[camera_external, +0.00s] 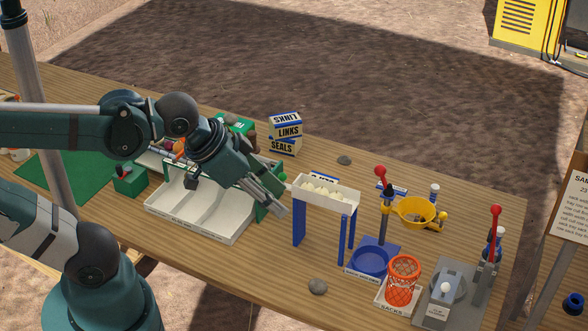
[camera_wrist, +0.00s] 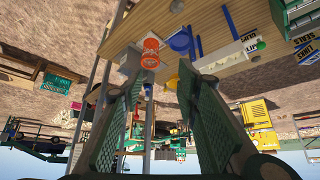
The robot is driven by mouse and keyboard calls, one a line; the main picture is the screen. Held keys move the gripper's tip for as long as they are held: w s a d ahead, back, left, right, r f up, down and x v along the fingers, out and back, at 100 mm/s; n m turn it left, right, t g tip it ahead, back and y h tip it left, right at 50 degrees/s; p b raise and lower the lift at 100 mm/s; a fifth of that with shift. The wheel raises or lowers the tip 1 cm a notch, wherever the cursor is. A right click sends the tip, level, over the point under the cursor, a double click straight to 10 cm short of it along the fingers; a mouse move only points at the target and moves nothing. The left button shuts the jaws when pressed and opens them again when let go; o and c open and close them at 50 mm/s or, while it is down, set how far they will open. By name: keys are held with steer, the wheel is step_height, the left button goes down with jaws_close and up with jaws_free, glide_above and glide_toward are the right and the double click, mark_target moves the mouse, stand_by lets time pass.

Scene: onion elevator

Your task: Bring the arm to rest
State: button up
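My arm reaches in from the left of the external view, and my gripper (camera_external: 275,202) hangs over the right end of the white divided tray, pointing down and to the right. In the wrist view, my gripper (camera_wrist: 160,80) shows two green ribbed fingers standing well apart. Nothing is held between them. In the external view its fingertips appear just left of the white trough on blue legs; I cannot tell how large the gap is.
The white tray (camera_external: 199,230) lies below my gripper. The white trough (camera_external: 336,196) holds several pale pieces. Right of it stand a blue dish (camera_external: 372,262), an orange basket (camera_external: 403,280) and a yellow bowl (camera_external: 414,210). Stacked boxes (camera_external: 288,130) stand behind. The front-middle tabletop is mostly clear.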

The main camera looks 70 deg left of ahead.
step_height(320, 180, down, 7)
steer(key=b, duration=0.6)
steer(key=shift+r, duration=0.2)
stand_by(0.9)
